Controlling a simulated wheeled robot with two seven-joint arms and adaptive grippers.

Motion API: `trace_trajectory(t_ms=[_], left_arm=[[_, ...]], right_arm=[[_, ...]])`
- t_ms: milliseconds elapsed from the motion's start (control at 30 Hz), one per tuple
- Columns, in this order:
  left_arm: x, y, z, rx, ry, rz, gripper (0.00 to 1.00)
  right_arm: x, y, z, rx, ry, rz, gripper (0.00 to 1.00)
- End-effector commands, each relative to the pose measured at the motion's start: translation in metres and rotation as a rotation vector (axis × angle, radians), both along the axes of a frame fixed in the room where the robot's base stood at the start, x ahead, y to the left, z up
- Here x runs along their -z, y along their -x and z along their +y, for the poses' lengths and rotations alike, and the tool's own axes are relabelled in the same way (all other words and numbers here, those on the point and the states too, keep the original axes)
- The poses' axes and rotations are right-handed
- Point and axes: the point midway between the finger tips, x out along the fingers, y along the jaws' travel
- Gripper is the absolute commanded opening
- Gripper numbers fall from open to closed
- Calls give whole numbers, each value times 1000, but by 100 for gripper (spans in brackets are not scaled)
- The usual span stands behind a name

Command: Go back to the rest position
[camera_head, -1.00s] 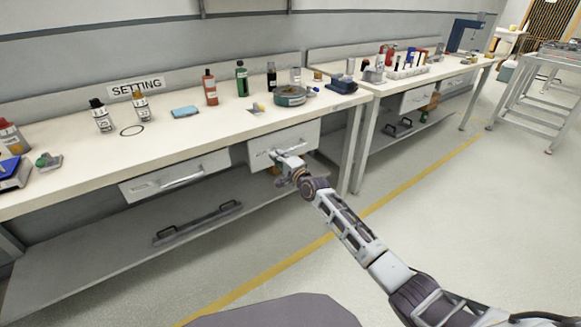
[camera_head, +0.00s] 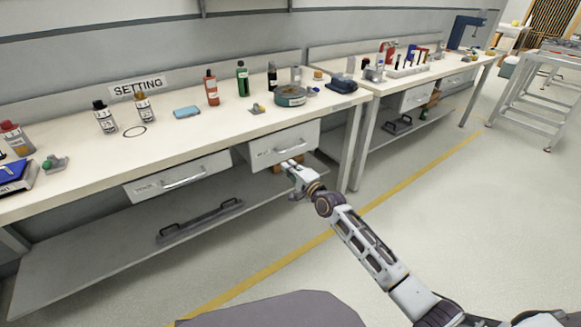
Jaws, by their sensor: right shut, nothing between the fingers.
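My right gripper (camera_head: 290,166) is shut and empty. It is in front of the right drawer (camera_head: 284,146) of the near workbench, just below the drawer's handle. I cannot tell whether it touches the drawer. My right arm reaches in from the lower right. My left gripper is not in view.
The near workbench (camera_head: 225,127) carries several bottles, a blue sponge (camera_head: 186,112) and a round green tin (camera_head: 290,96). A left drawer (camera_head: 178,178) sits beside the right one. A lower shelf (camera_head: 110,262) runs underneath. The floor (camera_head: 480,215) at right is clear.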

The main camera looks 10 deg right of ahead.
Motion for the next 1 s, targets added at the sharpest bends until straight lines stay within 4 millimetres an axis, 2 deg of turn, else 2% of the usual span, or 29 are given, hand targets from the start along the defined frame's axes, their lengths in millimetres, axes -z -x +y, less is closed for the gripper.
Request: trace_trajectory(t_ms=[200,733,1000], left_arm=[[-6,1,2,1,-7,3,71],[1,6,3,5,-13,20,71],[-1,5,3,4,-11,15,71]], right_arm=[[0,6,-2,0,0,0,0],[0,6,-2,0,7,-2,0],[6,6,0,-12,136,-23,0]])
